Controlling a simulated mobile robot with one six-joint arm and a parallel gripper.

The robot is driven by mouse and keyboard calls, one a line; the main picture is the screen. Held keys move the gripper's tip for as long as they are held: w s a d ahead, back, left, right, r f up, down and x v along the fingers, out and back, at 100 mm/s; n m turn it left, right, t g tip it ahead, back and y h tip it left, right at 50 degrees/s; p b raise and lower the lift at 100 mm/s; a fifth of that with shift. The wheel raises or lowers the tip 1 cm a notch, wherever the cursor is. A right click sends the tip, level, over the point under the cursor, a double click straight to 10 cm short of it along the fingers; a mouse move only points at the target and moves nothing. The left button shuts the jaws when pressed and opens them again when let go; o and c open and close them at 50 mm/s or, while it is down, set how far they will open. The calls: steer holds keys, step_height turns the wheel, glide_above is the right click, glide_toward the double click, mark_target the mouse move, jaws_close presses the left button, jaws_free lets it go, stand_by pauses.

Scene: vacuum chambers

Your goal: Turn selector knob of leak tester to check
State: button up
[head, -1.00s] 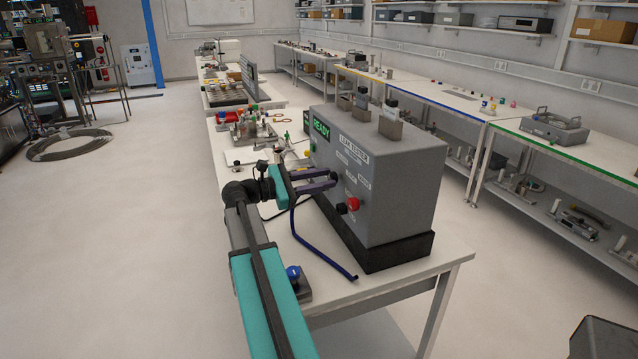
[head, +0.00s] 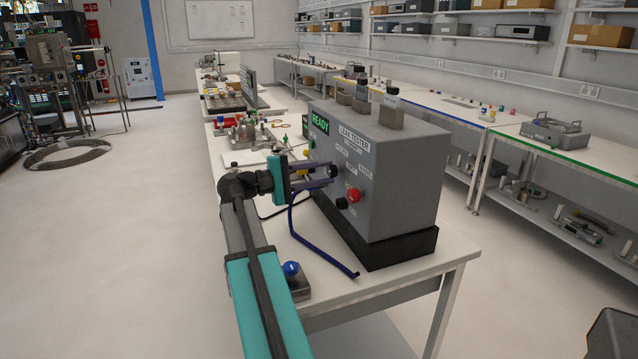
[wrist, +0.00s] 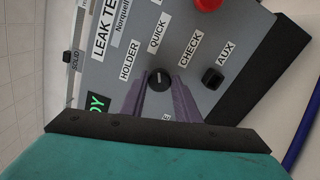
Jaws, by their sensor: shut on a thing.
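The leak tester (head: 395,185) is a grey box on a black base, with a lit green READY display (head: 320,127). Its black selector knob (wrist: 159,78) is on the front panel, with HOLDER, QUICK and CHECK (wrist: 190,48) labels around it; another label below is mostly hidden by my gripper. A small light mark shows on the knob, too small to read its heading surely. My gripper (wrist: 160,88) is shut on the knob, one purple finger on each side. The head view also shows the knob (head: 332,171) at my fingertips.
A red button (head: 353,194) and a black AUX fitting (head: 341,203) sit close to the knob. A blue hose (head: 318,249) curves over the bench (head: 400,281) below my gripper. A blue-topped part (head: 291,268) stands near the bench edge beside my arm.

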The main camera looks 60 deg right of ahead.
steer(key=m+b, duration=0.6)
steer(key=shift+d+f, duration=0.2)
steer(key=m+b, duration=0.3)
steer(key=m, duration=0.1)
steer(key=shift+b, duration=0.3)
steer(key=shift+r+m+b, duration=0.1)
steer(key=shift+m+b, duration=0.35)
steer(key=shift+m, duration=0.35)
steer(key=o, duration=1)
steer(key=shift+o, duration=0.2)
steer(key=shift+a, duration=0.1)
